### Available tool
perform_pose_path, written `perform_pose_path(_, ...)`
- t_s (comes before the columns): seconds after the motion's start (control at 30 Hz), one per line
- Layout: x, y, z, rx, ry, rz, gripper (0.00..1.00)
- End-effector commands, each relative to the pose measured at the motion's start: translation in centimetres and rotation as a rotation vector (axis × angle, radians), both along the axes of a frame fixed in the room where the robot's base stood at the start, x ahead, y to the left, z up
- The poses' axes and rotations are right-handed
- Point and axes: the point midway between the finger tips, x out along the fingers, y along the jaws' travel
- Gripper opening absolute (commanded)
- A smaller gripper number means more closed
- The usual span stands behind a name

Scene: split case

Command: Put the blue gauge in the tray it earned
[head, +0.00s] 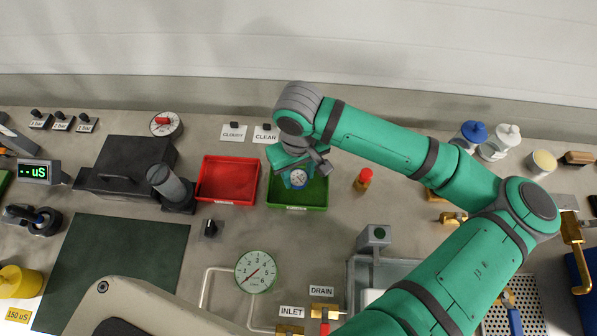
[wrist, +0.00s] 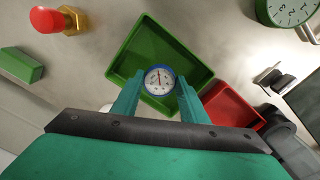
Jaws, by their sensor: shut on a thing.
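The blue gauge (head: 298,178) has a blue rim and a white dial. My gripper (head: 300,172) is shut on it over the green tray (head: 300,207). In the wrist view the gauge (wrist: 159,79) sits between the two teal fingers (wrist: 160,98), with the green tray (wrist: 145,48) behind it. I cannot tell whether the gauge touches the tray floor. The red tray (head: 228,180) stands just left of the green one, and it also shows in the wrist view (wrist: 232,105). Both trays look empty apart from the held gauge.
Labels CLOUDY (head: 234,133) and CLEAR (head: 265,134) stand behind the trays. A red-capped brass fitting (head: 363,180) stands right of the green tray. A grey cylinder device (head: 170,187) is left of the red tray. A large dial (head: 256,271) is in front.

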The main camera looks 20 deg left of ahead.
Motion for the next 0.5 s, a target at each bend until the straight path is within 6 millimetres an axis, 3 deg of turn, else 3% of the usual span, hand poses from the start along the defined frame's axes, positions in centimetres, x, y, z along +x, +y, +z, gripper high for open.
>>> perform_pose_path(0.5,0.04,-0.06,-0.71,0.000,0.000,-0.001,0.04)
